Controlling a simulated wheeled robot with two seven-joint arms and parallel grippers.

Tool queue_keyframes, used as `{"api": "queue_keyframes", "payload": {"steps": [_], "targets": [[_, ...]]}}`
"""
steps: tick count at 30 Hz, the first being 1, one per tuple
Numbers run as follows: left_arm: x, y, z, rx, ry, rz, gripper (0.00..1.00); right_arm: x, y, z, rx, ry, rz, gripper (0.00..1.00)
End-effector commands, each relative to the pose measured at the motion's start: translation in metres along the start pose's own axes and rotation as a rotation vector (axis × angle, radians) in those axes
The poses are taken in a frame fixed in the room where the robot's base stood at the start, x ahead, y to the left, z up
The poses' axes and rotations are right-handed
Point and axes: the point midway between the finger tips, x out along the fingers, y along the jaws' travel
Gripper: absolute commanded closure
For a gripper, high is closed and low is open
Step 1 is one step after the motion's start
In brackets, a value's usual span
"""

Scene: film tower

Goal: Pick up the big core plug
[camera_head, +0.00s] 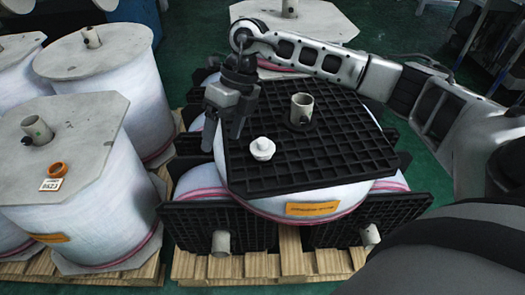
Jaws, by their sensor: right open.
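A white, stepped round plug (262,149), which looks like the big core plug, sits on the black grid board (330,155) near its left part. My right gripper (221,141) hangs at the board's left edge, left of the plug and apart from it. Its fingers point down, open, with nothing between them. My left gripper is not in view.
A grey core tube (301,108) stands up through the board, behind and right of the plug. Wooden pallets (265,266) lie below. Green floor shows beyond.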

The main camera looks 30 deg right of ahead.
Motion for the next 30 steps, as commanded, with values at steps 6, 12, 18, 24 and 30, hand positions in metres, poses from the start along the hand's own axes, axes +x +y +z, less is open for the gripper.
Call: {"api": "queue_keyframes", "payload": {"steps": [6,12,18,24,30], "targets": [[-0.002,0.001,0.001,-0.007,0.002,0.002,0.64,-0.075,-0.081,-0.01,0.116,0.053,-0.37,0.29],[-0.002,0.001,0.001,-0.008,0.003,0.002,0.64,-0.063,-0.099,-0.017,0.139,0.069,-0.415,0.29],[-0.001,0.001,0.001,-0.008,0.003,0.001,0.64,-0.023,-0.115,-0.02,0.135,0.068,-0.412,0.29],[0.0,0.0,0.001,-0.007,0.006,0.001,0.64,0.006,-0.127,-0.022,0.134,0.066,-0.411,0.29],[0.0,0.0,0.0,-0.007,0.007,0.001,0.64,0.018,-0.131,-0.023,0.133,0.065,-0.411,0.29]]}}
